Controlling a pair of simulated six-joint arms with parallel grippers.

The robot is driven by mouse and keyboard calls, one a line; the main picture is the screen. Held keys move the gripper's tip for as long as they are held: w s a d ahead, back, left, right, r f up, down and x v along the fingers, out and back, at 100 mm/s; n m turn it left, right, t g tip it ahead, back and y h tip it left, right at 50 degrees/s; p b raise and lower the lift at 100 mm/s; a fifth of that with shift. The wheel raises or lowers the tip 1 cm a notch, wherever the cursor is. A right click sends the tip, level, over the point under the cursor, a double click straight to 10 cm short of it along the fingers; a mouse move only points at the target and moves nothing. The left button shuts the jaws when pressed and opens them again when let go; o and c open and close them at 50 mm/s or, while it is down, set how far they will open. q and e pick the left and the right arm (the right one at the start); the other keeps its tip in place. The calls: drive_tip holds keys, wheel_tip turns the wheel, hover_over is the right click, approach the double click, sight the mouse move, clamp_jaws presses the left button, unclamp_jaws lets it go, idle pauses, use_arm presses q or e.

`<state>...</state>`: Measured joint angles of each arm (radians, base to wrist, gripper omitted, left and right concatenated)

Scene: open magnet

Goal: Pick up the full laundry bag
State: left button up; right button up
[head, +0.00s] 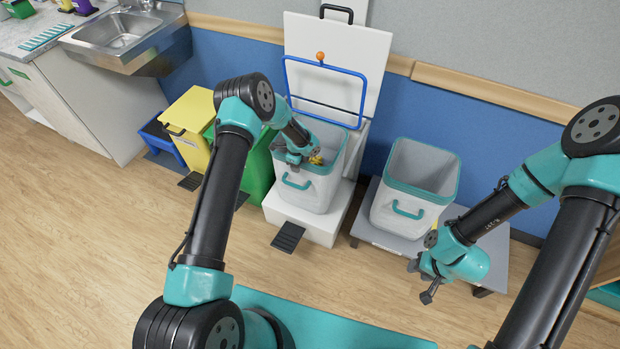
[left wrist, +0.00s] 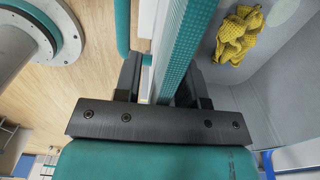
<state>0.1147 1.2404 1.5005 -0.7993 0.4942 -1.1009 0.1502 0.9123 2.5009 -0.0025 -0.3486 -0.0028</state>
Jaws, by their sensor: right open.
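The laundry bag (head: 318,194) is a pale box-shaped bag with a teal rim and teal handle. It stands upright in a white pedal stand, and a crumpled yellow cloth (left wrist: 238,35) lies inside it. My left gripper (head: 297,160) is at the bag's left rim. In the left wrist view its fingers (left wrist: 160,80) straddle the teal rim (left wrist: 184,45), one on each side; whether they press on it is unclear. My right gripper (head: 422,277) is open and empty, in front of a second, similar bag (head: 412,190) that looks empty.
The stand's white lid (head: 335,50) is raised, with a blue hoop (head: 328,88) and orange knob above the bag. Yellow (head: 190,125) and green (head: 258,172) bins stand close on the left. The second bag rests on a low grey platform (head: 385,236). Floor in front is clear.

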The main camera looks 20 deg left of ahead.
use_arm(q)
drive_tip(key=shift+c, duration=0.3)
clamp_jaws()
idle(1.2)
drive_tip(key=shift+w, duration=0.1)
